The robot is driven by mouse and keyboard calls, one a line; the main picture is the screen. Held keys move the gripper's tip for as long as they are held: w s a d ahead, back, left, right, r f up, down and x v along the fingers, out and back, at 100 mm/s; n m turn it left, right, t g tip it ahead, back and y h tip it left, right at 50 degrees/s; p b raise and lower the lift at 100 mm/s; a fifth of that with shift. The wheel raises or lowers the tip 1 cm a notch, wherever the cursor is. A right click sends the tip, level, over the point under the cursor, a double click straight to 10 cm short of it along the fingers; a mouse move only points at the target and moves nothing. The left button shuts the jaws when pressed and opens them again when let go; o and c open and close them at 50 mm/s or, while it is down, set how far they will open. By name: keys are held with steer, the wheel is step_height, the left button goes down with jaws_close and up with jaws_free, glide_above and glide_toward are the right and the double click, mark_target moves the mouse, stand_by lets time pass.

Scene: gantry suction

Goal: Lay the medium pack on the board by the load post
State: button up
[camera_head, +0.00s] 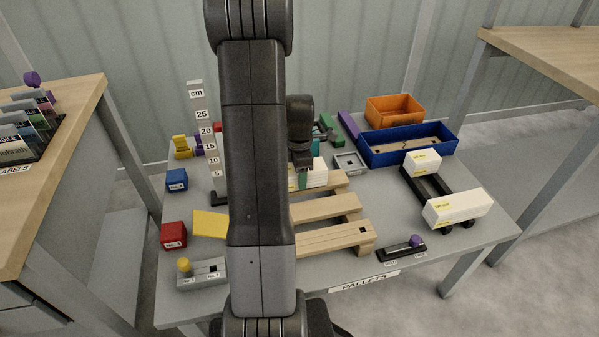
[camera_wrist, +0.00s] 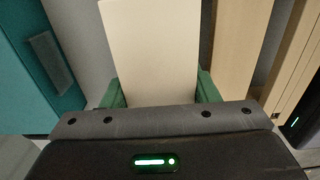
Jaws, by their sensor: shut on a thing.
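My gripper (camera_head: 303,176) is shut on a white pack (camera_head: 319,172), at the far end of the wooden pallet. In the wrist view the pack's pale face (camera_wrist: 150,45) lies between the green fingers (camera_wrist: 160,90). Whether the pack touches the pallet cannot be told. The pallet (camera_head: 338,238) has several pale boards with gaps between; my arm hides its left part. A tall post marked in cm (camera_head: 197,110) stands left of my arm. In the wrist view a wooden board (camera_wrist: 240,50) runs along the right side of the pack.
A smaller white pack (camera_head: 424,160) and a larger one (camera_head: 458,207) sit on a dark wheeled carrier (camera_head: 428,185) at right. Blue (camera_head: 372,157) and orange (camera_head: 382,108) bins stand behind. Red (camera_head: 173,235) and blue (camera_head: 176,180) blocks and a yellow piece (camera_head: 209,223) lie left.

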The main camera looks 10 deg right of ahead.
steer(key=shift+f, duration=0.5)
steer(key=o, duration=1.3)
step_height(320, 180, up, 14)
steer(key=p, duration=0.3)
steer(key=shift+f, duration=0.15)
step_height(320, 180, down, 13)
steer(key=b, duration=0.3)
